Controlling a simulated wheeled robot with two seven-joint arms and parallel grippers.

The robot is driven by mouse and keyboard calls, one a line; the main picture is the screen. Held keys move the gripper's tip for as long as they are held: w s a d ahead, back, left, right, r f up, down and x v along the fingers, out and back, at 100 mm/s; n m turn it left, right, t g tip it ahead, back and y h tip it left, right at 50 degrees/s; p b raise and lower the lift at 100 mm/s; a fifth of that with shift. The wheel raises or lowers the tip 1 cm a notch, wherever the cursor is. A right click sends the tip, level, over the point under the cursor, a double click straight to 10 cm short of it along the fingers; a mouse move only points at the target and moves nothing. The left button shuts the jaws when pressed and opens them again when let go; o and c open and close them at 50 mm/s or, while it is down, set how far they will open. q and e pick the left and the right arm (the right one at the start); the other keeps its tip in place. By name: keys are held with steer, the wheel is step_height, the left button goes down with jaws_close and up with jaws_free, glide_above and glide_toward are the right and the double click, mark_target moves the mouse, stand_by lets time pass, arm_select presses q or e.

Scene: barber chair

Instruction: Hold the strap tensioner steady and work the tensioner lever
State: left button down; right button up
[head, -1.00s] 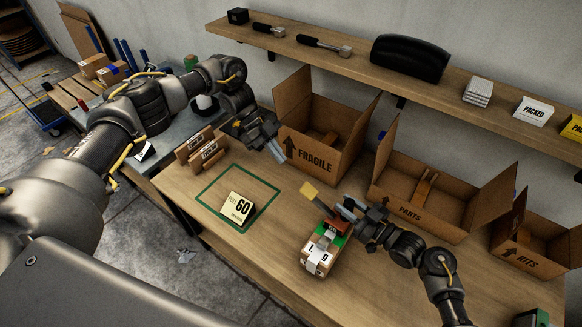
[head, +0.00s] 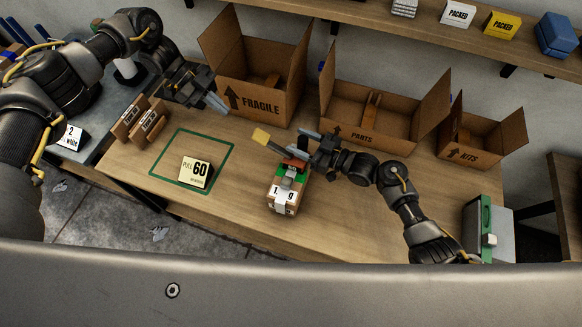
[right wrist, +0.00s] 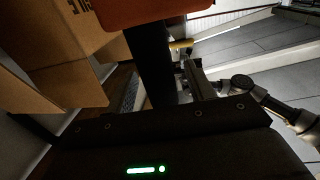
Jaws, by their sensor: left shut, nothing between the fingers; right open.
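My left gripper (head: 218,103) is shut and empty, in front of the FRAGILE box, away from the tensioner. In the right wrist view an orange-brown surface (right wrist: 150,10) hangs close at the top.
Open cartons marked FRAGILE (head: 260,104), PARTS (head: 362,138) and KITS (head: 466,155) line the back of the bench. A "PULL 60" card (head: 196,172) stands in a green outline (head: 163,155). A green-and-grey case (head: 488,225) is at right.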

steer(key=v, duration=1.2)
